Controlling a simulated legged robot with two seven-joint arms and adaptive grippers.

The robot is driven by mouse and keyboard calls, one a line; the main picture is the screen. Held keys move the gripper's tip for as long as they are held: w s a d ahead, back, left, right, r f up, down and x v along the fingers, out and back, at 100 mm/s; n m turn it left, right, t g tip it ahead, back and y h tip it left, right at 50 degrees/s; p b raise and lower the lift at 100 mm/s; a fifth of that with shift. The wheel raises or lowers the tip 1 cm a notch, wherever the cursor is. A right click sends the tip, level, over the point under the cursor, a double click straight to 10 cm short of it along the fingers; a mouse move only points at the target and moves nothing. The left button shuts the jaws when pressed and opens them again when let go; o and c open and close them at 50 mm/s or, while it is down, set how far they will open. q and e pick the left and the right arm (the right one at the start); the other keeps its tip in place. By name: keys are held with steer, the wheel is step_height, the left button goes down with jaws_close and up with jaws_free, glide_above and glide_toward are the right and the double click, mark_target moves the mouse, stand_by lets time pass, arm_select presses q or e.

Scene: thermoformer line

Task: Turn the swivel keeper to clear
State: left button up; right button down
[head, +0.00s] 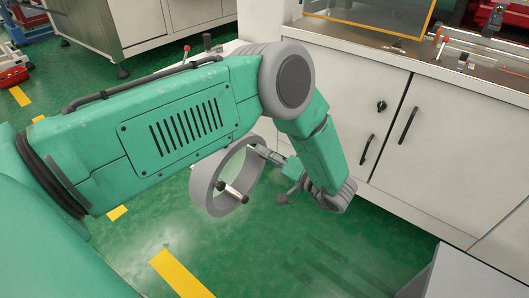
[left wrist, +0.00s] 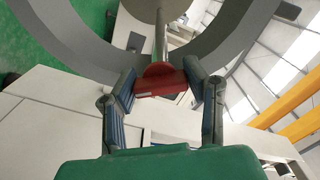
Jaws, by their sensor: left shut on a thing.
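My left gripper (head: 266,154) hangs low in front of the white cabinet, its fingers at the upper right rim of a grey ring (head: 198,190). In the left wrist view its fingers (left wrist: 162,82) are closed on a red piece (left wrist: 160,76) at the end of a metal rod (left wrist: 160,40). The rod runs to a round grey hub (left wrist: 150,7) inside the ring. The red piece is hidden in the head view. A small black knob (head: 381,105) sits on the cabinet door, apart from the gripper. I cannot tell which part is the swivel keeper. My right gripper is not in view.
The white cabinet (head: 340,100) has black door handles (head: 367,149) and a worktop with levers above. A grey box edge (head: 465,275) stands at the lower right. Green floor (head: 300,240) with yellow markings lies open below the gripper.

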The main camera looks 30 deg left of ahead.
arm_select(q)
steer(key=shift+w+d+m, duration=0.15)
steer(key=shift+d+m, duration=0.05)
steer(key=shift+m, duration=0.4)
steer(key=o, duration=1.2)
steer(key=shift+w+d, duration=0.1)
steer(key=shift+c, duration=0.2)
steer(key=shift+d, duration=0.1)
steer(key=s+d, duration=0.1)
steer(key=d, duration=1.1)
steer(key=shift+a+f, duration=0.1)
